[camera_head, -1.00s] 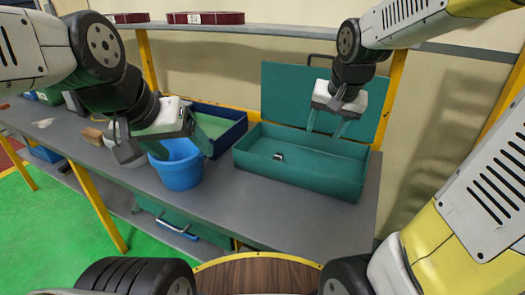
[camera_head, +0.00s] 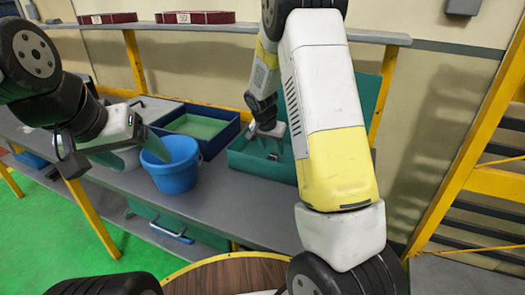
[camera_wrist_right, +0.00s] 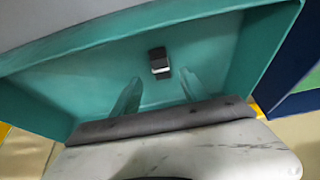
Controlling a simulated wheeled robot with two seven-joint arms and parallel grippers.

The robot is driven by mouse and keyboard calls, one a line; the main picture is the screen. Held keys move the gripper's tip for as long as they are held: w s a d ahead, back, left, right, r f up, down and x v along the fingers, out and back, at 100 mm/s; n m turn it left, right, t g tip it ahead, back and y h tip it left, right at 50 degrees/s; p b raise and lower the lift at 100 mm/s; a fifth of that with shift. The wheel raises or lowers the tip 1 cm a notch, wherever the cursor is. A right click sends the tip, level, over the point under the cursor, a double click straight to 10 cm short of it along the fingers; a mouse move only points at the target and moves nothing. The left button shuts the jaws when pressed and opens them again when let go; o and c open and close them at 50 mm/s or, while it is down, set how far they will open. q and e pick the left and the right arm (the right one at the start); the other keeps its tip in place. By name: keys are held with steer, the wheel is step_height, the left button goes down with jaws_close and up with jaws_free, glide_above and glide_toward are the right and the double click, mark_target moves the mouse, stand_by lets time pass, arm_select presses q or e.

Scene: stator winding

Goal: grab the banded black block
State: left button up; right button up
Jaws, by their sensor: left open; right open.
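The banded black block (camera_wrist_right: 159,63), dark with a pale band across it, lies on the floor of an open teal box (camera_wrist_right: 105,40). It is small in the head view (camera_head: 272,157). My right gripper (camera_head: 264,140) is over the teal box (camera_head: 240,158), partly hidden by my right arm. In the right wrist view its two fingers (camera_wrist_right: 158,98) are apart and empty, pointing toward the block, which lies between and beyond their tips. My left gripper (camera_head: 132,153) is open and empty, left of and near the blue bucket.
A blue bucket (camera_head: 173,178) stands on the grey bench (camera_head: 228,200), left of the teal box. A dark blue tray with a green inside (camera_head: 198,126) lies behind it. A shelf with red boxes (camera_head: 193,17) runs above. Yellow posts stand at the right.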

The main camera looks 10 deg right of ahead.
mark_target(273, 156)
steer(key=x, duration=0.4)
steer(key=shift+a+f, duration=0.15)
steer(key=shift+f, duration=0.05)
steer(key=shift+c, duration=0.4)
jaws_close()
